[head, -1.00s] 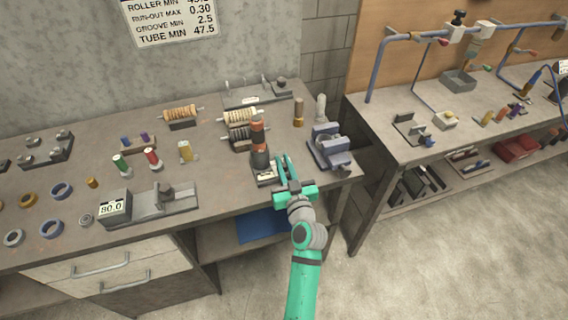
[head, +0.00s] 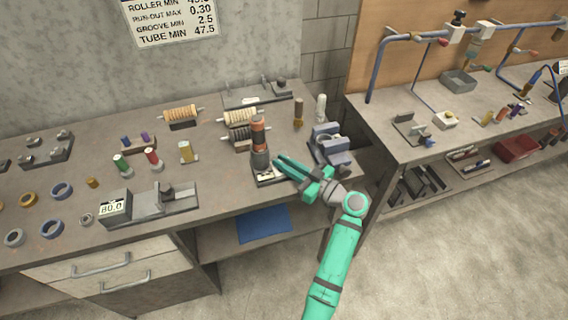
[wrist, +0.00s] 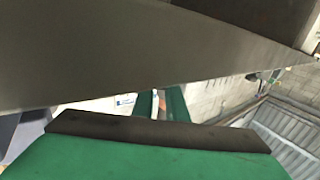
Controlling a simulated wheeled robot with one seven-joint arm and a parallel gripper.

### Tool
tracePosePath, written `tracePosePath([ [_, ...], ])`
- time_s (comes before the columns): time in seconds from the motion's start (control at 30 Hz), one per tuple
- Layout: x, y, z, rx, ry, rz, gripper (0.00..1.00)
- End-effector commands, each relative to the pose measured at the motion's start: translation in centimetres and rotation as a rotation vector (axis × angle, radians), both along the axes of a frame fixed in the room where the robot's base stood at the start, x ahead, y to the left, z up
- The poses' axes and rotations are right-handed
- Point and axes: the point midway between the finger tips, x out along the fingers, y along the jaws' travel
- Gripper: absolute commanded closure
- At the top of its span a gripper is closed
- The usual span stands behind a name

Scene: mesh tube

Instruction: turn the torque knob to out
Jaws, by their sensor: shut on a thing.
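An upright driver-like tool (head: 259,145) with orange and dark bands stands on a small dark base (head: 268,178) near the bench's front edge. My gripper (head: 279,166) reaches in from the right, tilted, with its fingertips at the lower right of this tool, just above the base. The jaws are shut on a small part there, seemingly the torque knob, which the fingers hide in the head view. In the wrist view the green fingers (wrist: 160,103) are close together with a thin orange strip between them. A large dark surface blocks much of that view. The knob's setting cannot be read.
A blue-grey vise-like fixture (head: 331,145) stands close behind my wrist. Wound rollers (head: 240,118) stand behind the tool. A gauge with an 80.0 display (head: 113,208) is to the left. Bare bench lies between gauge and tool.

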Motion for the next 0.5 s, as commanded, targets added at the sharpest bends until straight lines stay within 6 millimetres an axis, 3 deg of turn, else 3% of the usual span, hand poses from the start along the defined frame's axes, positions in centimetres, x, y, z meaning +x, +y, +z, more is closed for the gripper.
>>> tracePosePath([
  [0.5, -0.08, 0.12, -0.11, 0.0, 0.002, 0.092, 1.0],
])
